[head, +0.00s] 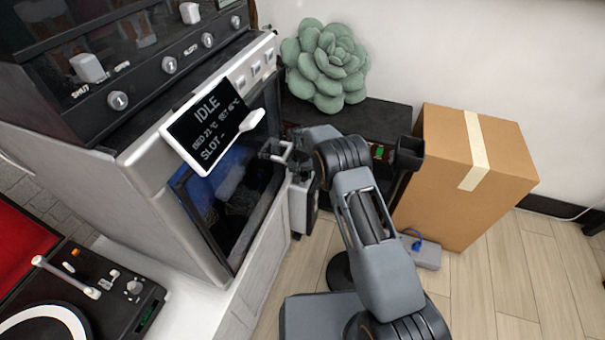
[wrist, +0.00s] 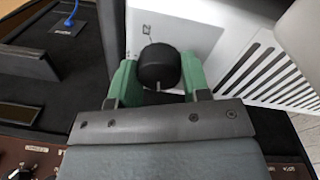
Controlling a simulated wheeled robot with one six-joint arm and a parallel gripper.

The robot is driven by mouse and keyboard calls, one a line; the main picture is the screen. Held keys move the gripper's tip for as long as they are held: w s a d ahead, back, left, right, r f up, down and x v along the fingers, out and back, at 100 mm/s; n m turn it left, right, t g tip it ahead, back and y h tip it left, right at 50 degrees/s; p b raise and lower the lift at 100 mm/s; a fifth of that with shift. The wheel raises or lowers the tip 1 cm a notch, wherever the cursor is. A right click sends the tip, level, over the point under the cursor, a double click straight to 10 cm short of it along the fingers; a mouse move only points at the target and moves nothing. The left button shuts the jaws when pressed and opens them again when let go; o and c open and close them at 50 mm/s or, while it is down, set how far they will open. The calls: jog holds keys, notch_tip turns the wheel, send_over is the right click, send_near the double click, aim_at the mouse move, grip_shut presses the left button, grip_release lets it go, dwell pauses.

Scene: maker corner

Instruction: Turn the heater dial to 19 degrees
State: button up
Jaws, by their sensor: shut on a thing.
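The heater dial (wrist: 158,66) is a round black knob on a white panel, seen in the wrist view. A thin line and a small square mark show on the panel just above it. I cannot read any degree figures. My gripper (wrist: 160,82) has its two green fingers on either side of the dial, shut on it. The white heater (wrist: 240,60) has dark vent slots to the right of the dial. In the head view, a pale body that looks like the heater (head: 302,205) stands beside my wrist; its dial and my fingertips are hidden there.
A machine with a tilted IDLE screen (head: 211,120) stands left of my arm. A cardboard box (head: 475,170) stands to the right, and a green succulent (head: 326,65) behind. A turntable (head: 95,285) is at the lower left. Wooden floor (head: 500,270) is clear at the right.

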aim_at(301, 174)
jog(key=shift+s, duration=0.1)
jog(key=o, duration=0.9)
jog(key=r+p, duration=0.1)
jog(key=r, duration=0.3)
jog(key=r+p, duration=0.2)
jog(key=r, duration=0.3)
jog(key=r+p, duration=0.1)
jog(key=r, duration=0.3)
jog(key=shift+a+r, duration=0.4)
